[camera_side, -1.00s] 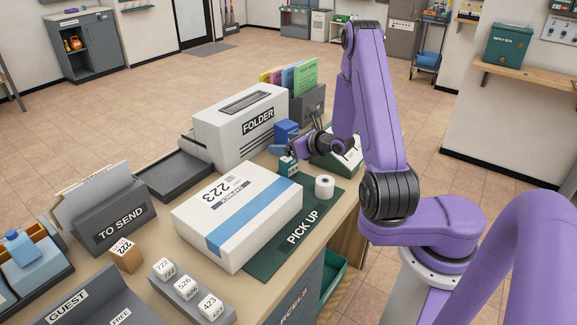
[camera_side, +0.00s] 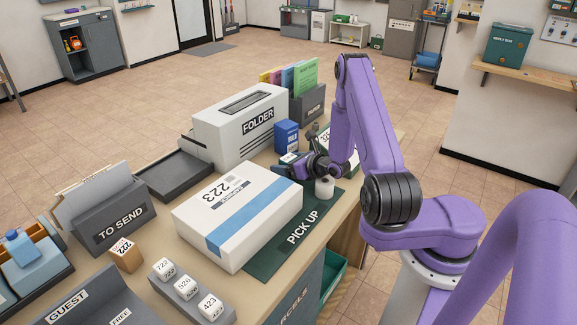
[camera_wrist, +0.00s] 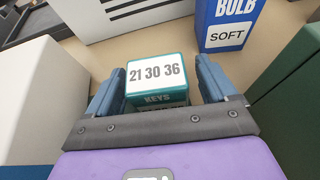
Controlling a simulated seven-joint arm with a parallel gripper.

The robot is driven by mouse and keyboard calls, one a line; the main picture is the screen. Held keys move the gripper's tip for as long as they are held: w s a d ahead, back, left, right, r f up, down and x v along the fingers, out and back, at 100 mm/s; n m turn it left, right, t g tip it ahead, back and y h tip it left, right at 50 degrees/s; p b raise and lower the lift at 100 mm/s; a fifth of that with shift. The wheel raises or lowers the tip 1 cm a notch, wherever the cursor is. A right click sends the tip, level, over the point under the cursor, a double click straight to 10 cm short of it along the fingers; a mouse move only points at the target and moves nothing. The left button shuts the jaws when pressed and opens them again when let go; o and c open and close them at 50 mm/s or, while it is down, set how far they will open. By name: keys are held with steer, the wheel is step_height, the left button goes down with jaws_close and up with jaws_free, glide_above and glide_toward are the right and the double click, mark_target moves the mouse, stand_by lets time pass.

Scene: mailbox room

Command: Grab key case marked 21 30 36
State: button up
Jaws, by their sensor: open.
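The key case is a small teal box (camera_wrist: 157,76) with a white label reading "21 30 36" and the word KEYS on its lower face. In the wrist view it stands between the two blue fingers of my open gripper (camera_wrist: 158,66), with a narrow gap visible at each side. In the side view my gripper (camera_side: 293,167) is low over the table, behind the parcel. Only a small part of the key case (camera_side: 289,157) shows there, the rest hidden by my gripper.
A blue bulb box (camera_side: 287,137) stands just behind the key case. A dark green object (camera_wrist: 294,110) is close at right in the wrist view.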

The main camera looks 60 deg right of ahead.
steer(key=shift+x, duration=1.1)
steer(key=c, duration=1.1)
steer(key=shift+r, duration=0.15)
